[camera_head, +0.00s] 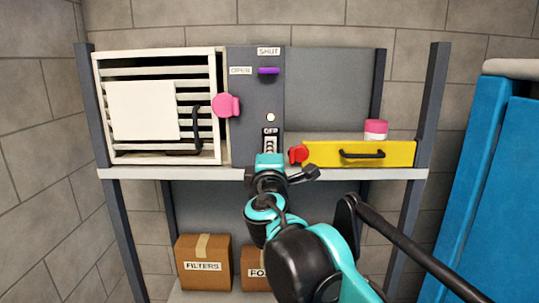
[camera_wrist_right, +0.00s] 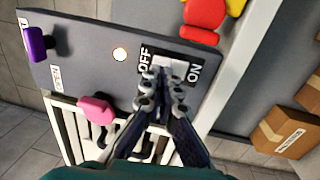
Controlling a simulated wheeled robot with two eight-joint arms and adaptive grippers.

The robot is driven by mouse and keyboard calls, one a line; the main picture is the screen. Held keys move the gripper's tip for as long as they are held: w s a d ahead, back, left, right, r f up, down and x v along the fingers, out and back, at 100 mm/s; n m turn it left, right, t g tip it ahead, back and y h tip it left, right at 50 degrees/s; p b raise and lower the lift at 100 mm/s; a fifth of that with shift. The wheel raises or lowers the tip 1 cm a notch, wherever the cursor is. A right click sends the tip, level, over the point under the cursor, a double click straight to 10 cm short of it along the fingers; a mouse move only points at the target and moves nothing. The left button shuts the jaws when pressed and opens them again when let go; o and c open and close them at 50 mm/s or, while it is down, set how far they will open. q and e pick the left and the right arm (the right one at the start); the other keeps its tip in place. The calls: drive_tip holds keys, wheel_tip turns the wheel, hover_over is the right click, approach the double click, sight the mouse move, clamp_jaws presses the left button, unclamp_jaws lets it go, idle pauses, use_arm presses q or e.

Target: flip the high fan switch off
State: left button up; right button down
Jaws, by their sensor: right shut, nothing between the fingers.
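The fan switch plate (camera_wrist_right: 176,66), marked OFF and ON, is on a dark grey panel (camera_head: 254,90). In the head view the OFF label (camera_head: 270,131) shows at its upper end. My right gripper (camera_wrist_right: 164,92) is shut and empty, its fingertips in front of the plate, over its middle. In the head view the same gripper (camera_head: 270,148) comes up to the plate from below. The fingers hide much of the switch, so I cannot tell which way it is set or whether they touch it. My left gripper is not in view.
A round pale light (camera_head: 270,117), a purple handle (camera_head: 268,71) and a pink knob (camera_head: 227,105) are near the switch. A white louvred box (camera_head: 157,158) stands left. A red knob (camera_head: 298,153) and yellow drawer (camera_head: 400,153) are close on the right. Cardboard boxes (camera_head: 203,278) sit below.

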drive_tip(key=shift+w, duration=0.5)
drive_tip(key=shift+r, duration=0.1)
drive_tip(key=shift+w+r, duration=0.15)
drive_tip(key=shift+w, duration=0.05)
drive_tip(key=shift+p, duration=0.3)
